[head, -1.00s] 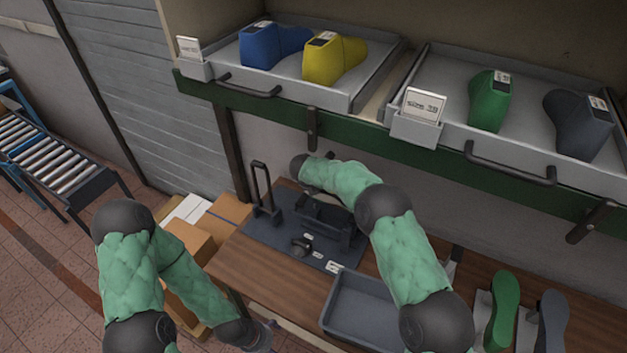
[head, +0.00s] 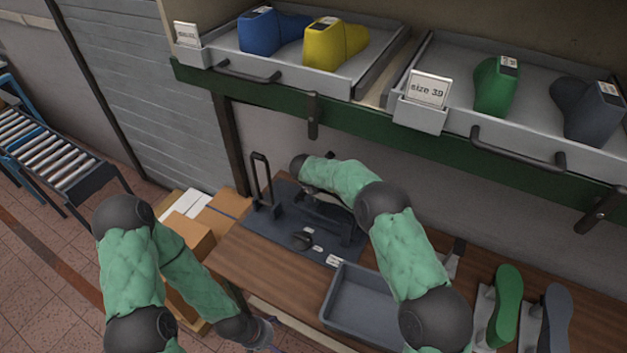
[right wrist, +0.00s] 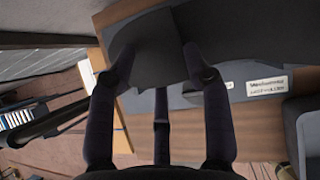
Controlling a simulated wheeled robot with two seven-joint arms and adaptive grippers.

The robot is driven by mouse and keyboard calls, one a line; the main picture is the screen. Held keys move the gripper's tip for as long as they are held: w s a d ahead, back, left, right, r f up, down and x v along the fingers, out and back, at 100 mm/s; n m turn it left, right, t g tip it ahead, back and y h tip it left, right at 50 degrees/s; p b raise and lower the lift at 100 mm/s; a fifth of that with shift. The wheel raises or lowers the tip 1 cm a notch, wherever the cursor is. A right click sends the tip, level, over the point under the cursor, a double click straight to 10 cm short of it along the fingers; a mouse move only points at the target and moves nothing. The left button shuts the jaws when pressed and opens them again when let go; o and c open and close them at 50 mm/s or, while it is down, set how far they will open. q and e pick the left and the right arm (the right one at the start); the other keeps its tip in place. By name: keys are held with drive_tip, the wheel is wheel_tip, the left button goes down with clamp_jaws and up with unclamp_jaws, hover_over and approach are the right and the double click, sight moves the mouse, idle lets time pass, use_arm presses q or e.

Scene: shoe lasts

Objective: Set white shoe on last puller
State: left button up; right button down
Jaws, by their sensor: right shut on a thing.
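My right arm reaches over the bench's back left, and its gripper is hidden behind the arm in the head view. In the right wrist view my right gripper (right wrist: 163,68) is shut on a dark grey, smooth-faced thing (right wrist: 158,40). I cannot tell its full shape. No plainly white shoe shows. A black fixture, seemingly the last puller (head: 335,232), stands on a dark mat (head: 262,222), partly covered by the arm. An upright black loop handle (head: 262,180) stands at its left. My left gripper (head: 264,336) hangs low beside the bench, its fingers unclear.
A grey bin (head: 362,305) stands on the wooden bench (head: 285,285). A green last (head: 508,305) and a grey last (head: 555,318) stand at right. Drawers with blue (head: 262,32), yellow (head: 335,42) and other lasts overhang the bench. Boxes (head: 190,235) stand at left.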

drive_tip(key=shift+w+r, duration=0.1)
drive_tip(key=shift+r, duration=0.2)
drive_tip(key=shift+g+p, duration=0.7)
drive_tip(key=shift+p, duration=3.25)
drive_tip(key=shift+g, duration=0.7)
drive_tip(key=shift+f, duration=0.1)
drive_tip(key=shift+b, duration=0.3)
